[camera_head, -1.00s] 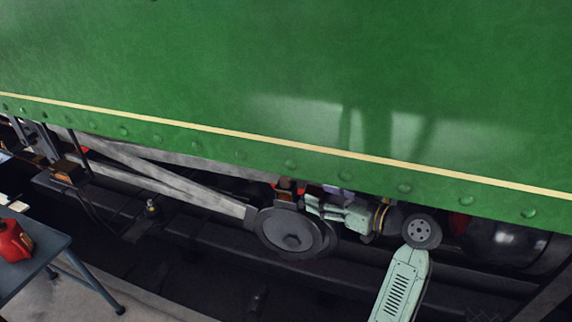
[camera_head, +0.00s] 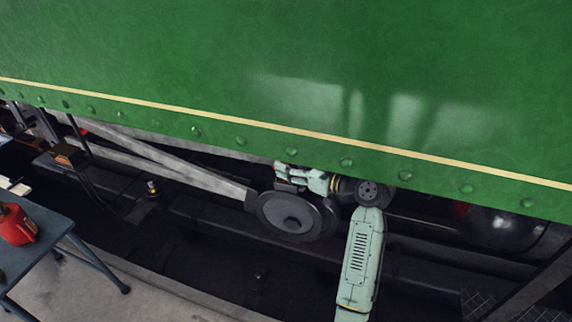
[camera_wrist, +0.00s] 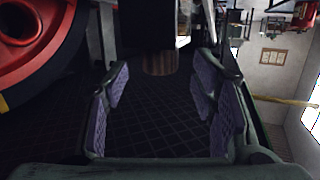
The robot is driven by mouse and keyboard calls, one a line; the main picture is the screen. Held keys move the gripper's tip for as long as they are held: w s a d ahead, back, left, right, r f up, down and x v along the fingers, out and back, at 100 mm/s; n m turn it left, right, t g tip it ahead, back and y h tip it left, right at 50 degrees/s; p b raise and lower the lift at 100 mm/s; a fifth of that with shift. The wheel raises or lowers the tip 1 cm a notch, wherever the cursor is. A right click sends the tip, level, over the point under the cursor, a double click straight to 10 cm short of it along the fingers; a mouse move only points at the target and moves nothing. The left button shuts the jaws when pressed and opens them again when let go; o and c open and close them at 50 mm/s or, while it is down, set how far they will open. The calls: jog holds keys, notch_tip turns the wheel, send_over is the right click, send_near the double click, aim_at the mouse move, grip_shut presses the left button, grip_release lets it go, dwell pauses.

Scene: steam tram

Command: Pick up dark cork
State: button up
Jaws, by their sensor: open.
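In the wrist view the dark cork (camera_wrist: 160,63) is a short brown cylinder, below a dark block (camera_wrist: 148,25) that covers its upper part. It lies straight ahead, centred between the two purple-padded fingers of my gripper (camera_wrist: 162,84). The fingers are spread wide with nothing between their near parts. I cannot tell whether the cork is just beyond the fingertips or between them. In the head view my gripper (camera_head: 287,175) is under the green skirt, above the round dark crank disc (camera_head: 290,212). I cannot make out the cork there.
The green tram side (camera_head: 250,70) hangs low over my gripper. Grey rods (camera_head: 165,160) run left from the disc. A red wheel (camera_wrist: 60,75) stands close on the left in the wrist view. A table (camera_head: 45,238) with a red can (camera_head: 15,226) is at lower left.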

jog(key=shift+w+a, duration=0.1)
jog(key=c, duration=0.9)
